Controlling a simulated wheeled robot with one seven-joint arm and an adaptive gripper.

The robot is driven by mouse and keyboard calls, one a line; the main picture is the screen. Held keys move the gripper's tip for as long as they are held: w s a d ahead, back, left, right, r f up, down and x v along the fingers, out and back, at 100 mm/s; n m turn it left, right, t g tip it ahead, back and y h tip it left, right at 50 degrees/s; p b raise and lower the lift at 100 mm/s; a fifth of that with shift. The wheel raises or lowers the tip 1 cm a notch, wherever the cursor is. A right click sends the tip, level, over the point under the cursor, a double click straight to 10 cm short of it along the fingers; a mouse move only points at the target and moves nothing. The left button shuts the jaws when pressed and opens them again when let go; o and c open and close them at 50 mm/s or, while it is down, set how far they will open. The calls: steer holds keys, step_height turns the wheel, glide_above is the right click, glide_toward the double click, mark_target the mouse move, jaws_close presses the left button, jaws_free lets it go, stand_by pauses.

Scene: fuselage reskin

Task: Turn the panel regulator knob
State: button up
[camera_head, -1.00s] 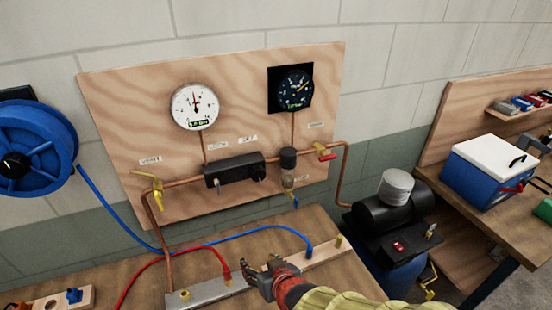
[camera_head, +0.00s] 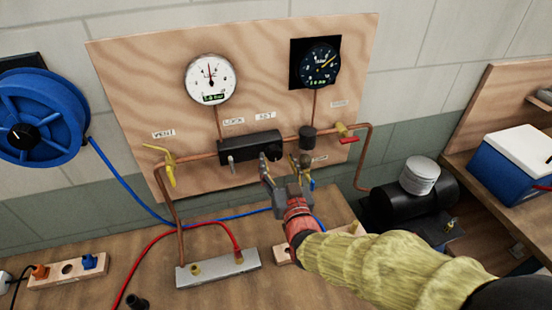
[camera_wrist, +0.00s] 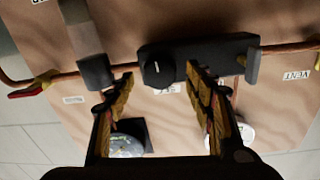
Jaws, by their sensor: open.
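The black regulator block (camera_head: 247,147) is mounted on the pipe of the plywood panel (camera_head: 140,95). Its round black knob (camera_wrist: 158,68) has a pale mark and shows near the middle of the wrist view, which sees the panel upside down. In the head view the knob is partly behind a fingertip. My gripper (camera_head: 284,170) is in front of the panel, just below the block's right end. In the wrist view my gripper (camera_wrist: 161,86) is open and empty, its fingertips on either side of the knob's line. I cannot tell whether they touch anything.
A white gauge (camera_head: 210,79) and a dark gauge (camera_head: 318,63) sit above the pipe. A yellow valve lever (camera_head: 169,168) is at left, a red valve handle (camera_head: 348,140) at right. A dark cylindrical fitting (camera_wrist: 95,70) stands close beside one finger. Hoses and a manifold (camera_head: 218,269) are below.

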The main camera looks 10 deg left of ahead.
steer(key=shift+x, duration=1.1)
steer(key=shift+c, duration=1.1)
steer(key=c, duration=0.9)
